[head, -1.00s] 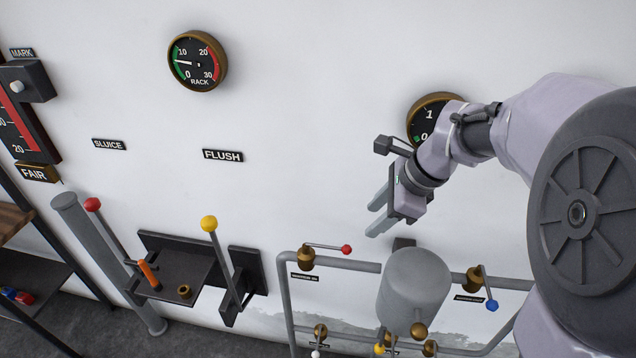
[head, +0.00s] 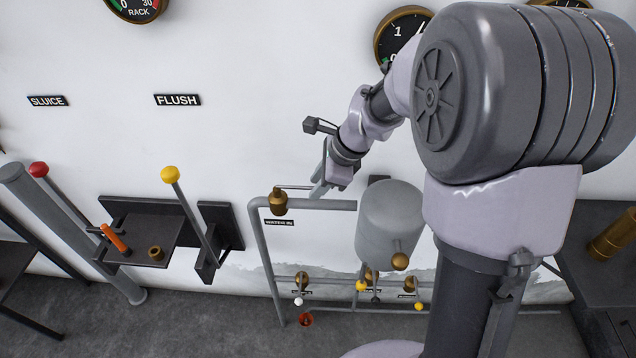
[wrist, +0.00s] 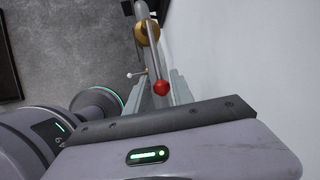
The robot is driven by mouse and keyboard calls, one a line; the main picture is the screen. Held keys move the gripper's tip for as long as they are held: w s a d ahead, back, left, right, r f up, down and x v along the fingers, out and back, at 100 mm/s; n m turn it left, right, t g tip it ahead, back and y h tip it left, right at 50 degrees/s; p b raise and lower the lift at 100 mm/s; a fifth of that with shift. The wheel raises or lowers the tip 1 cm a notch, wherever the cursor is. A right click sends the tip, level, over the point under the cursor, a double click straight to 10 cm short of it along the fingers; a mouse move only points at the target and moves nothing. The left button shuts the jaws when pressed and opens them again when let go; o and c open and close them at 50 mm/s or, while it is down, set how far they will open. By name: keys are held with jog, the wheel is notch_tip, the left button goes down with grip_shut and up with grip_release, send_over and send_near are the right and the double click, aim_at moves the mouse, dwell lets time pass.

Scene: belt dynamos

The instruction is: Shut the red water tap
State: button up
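The red water tap has a brass body (head: 278,201) at the left bend of the grey pipe, above a label reading "WATER IN". Its thin lever (head: 296,187) points right, roughly along the horizontal pipe. My gripper (head: 318,188) is at the lever's right end and hides the red ball in the head view. In the wrist view the red ball (wrist: 161,88) shows between the two grey fingers of my gripper (wrist: 160,88), which are apart. The brass body (wrist: 147,32) lies beyond it. I cannot tell whether either finger touches the ball or lever.
A grey tank (head: 388,222) stands just right of my gripper. Smaller taps with white and yellow balls sit lower down. A yellow-knobbed lever (head: 188,205) and dark shelf (head: 150,240) are at the left. The wall (head: 250,60) above is mostly clear.

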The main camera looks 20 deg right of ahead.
grip_shut()
dwell(1.1)
